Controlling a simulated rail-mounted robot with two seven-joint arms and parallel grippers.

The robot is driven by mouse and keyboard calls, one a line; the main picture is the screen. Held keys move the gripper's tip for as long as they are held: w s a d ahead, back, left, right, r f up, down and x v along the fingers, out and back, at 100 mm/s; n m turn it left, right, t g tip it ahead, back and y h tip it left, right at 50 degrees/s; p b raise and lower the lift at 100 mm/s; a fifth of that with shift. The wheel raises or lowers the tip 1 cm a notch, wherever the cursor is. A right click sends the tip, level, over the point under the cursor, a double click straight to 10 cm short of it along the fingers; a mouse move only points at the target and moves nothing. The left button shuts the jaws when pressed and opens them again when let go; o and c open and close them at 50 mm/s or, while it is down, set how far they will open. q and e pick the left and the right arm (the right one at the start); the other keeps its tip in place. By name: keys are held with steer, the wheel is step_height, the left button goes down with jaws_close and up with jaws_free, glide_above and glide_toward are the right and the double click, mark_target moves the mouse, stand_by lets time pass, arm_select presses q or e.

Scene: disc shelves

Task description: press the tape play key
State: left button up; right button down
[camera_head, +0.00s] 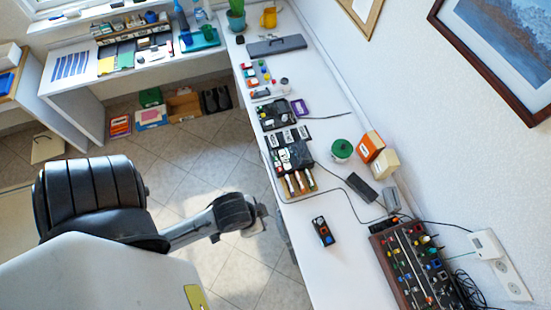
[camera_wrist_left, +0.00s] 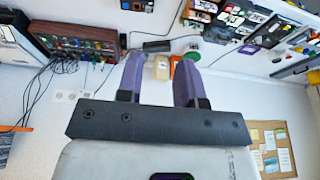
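No play key can be made out in either view. A small dark device with orange and blue parts (camera_head: 323,232) lies alone near the front edge of the desk; I cannot tell whether it is the tape player. A dark device (camera_head: 291,157) sits by a row of coloured items further back. In the left wrist view my left gripper (camera_wrist_left: 161,58) has two purple fingers, apart and empty, with desk items behind the gap. My right gripper is not in view.
A wood-sided panel of knobs (camera_head: 415,265) stands at the near right with cables. A green-lidded jar (camera_head: 342,150), an orange box (camera_head: 371,146) and a cream box (camera_head: 385,164) stand near the wall. The desk around the small device is mostly clear.

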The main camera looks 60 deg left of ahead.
arm_select(q)
jaws_close()
stand_by(0.8)
stand_by(0.5)
